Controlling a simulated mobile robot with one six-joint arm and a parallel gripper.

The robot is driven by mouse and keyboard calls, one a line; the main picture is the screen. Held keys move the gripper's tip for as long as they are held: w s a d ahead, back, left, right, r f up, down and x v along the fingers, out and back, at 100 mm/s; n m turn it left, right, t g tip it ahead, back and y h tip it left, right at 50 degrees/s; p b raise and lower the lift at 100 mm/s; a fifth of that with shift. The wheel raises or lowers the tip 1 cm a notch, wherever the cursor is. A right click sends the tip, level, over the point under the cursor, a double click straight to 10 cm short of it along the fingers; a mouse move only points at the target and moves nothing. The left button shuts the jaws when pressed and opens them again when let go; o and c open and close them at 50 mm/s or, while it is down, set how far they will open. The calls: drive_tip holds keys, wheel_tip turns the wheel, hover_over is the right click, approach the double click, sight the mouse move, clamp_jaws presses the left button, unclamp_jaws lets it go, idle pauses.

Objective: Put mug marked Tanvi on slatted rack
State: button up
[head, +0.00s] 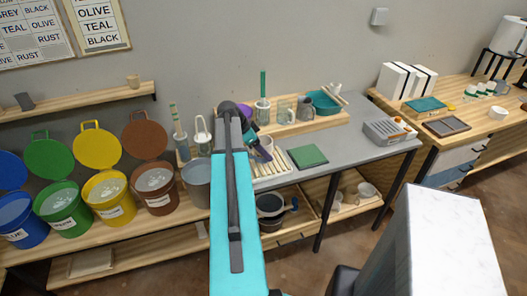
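The slatted rack (280,162) is pale, with several parallel bars, and lies on the grey bench at the middle. My arm and gripper cover its left part. My gripper (265,153) is small and dark at the rack's back left; its fingers are too small to tell open from shut. A purple piece shows beside it, and I cannot tell whether it is part of my wrist or a held thing. A pale mug (284,111) and a grey mug (305,107) stand on the wooden riser behind. No name can be read on either.
A green square (308,156) lies right of the rack. A teal bowl (323,102) stands on the riser (290,128). A grey box (385,132) sits at the bench's right. Glaze buckets (110,203) line the left. A white block (450,235) fills the front right.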

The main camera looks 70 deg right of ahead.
drive_tip(key=shift+f, duration=0.7)
drive_tip(key=shift+f, duration=0.2)
drive_tip(key=o, duration=1.4)
drive_tip(key=shift+r, duration=0.25)
drive_tip(key=shift+b+v, duration=1.7)
drive_tip(key=shift+v, duration=4.25)
drive_tip(key=shift+a, duration=0.1)
